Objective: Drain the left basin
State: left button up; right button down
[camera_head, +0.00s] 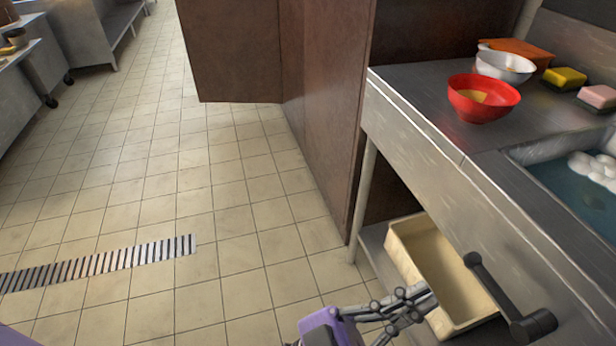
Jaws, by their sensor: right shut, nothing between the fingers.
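The basin (512,158) is sunk in the steel counter at the right edge, with bluish water (570,188) and white foam (592,167) in it. Only part of this basin shows, and I cannot tell whether it is the left one. A dark lever handle (497,290) sticks out below the counter front, slanting from upper left to a round hub at lower right. My right gripper (431,294) is at the bottom, shut and empty, left of the lever and apart from it in the picture. My left gripper is not in view.
A cream tub (408,246) stands on the shelf under the counter, behind my gripper. A red bowl (483,108), a white bowl (508,68), a yellow sponge (564,78) and a pink sponge (598,97) are on the counter. A brown partition (322,110) stands left; tiled floor beyond is clear.

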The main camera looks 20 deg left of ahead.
aim_at(480, 274)
jog(key=w+d+r, duration=0.1)
jog(key=w+d, duration=0.2)
jog(key=d, duration=0.1)
jog(key=w+d+r, duration=0.1)
jog(key=w+d, duration=0.1)
jog(key=d, duration=0.1)
jog(key=shift+w+d+r, duration=0.1)
jog(key=shift+w+r, duration=0.25)
jog(key=shift+w+d+f+b, duration=0.1)
jog(key=shift+f+b, duration=0.35)
jog(key=shift+f, duration=0.35)
jog(key=shift+d, duration=0.1)
